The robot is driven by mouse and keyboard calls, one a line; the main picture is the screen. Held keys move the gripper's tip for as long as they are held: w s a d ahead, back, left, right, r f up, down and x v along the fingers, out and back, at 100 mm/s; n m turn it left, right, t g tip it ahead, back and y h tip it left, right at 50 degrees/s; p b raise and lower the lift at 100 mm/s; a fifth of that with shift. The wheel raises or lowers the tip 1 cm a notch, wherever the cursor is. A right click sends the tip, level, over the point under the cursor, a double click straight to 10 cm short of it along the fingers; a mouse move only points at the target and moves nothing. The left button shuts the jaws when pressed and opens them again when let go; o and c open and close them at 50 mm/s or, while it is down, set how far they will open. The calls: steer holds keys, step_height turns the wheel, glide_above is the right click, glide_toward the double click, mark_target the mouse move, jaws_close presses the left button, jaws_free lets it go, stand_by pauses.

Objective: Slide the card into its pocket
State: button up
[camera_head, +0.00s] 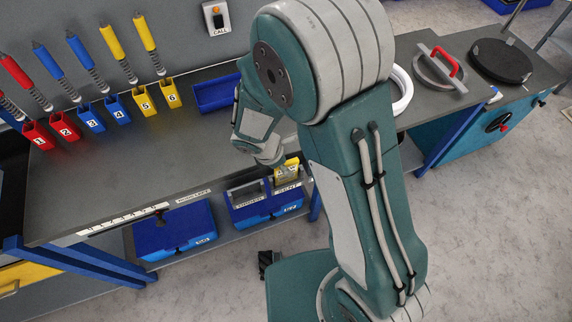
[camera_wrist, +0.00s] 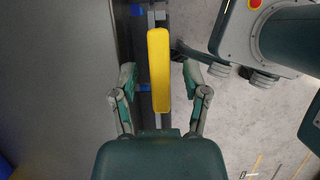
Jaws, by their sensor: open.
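A yellow card (camera_head: 285,168) stands at the bench's front edge, at the right-hand of two labelled slots. How deep it sits in the slot I cannot tell. In the wrist view the yellow card (camera_wrist: 159,70) is seen edge-on as a long upright bar. My gripper (camera_wrist: 159,82) is open, with one finger on each side of the card and a gap on both sides. In the head view my gripper (camera_head: 272,158) is just left of the card, its fingers small and partly hidden. The labelled slot holder (camera_head: 250,190) is grey in front with blue bins below.
The workbench (camera_head: 150,185) is clear in the middle. Numbered red, blue and yellow holders (camera_head: 91,117) line its back, below several hanging tools. A blue tray (camera_head: 216,93) lies behind my gripper. A blue bin (camera_head: 175,230) sits under the front edge.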

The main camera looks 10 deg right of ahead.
steer(key=w+d+r+v, duration=0.1)
steer(key=d+v, duration=0.1)
steer(key=v, duration=1.4)
steer(key=shift+r, duration=0.4)
steer(key=shift+s, duration=0.1)
stand_by(0.4)
steer(key=s+d+r+m+t+y, duration=0.2)
steer(key=s+d+r+m, duration=0.3)
steer(key=m, duration=0.5)
steer(key=s+d+r+m+t+y, duration=0.2)
steer(key=s+d+r+m, duration=0.4)
steer(key=d+m, duration=0.4)
steer(key=shift+s+r+m, duration=0.2)
steer(key=shift+r+m, duration=0.35)
steer(key=shift+m, duration=0.05)
steer(key=shift+d, duration=0.15)
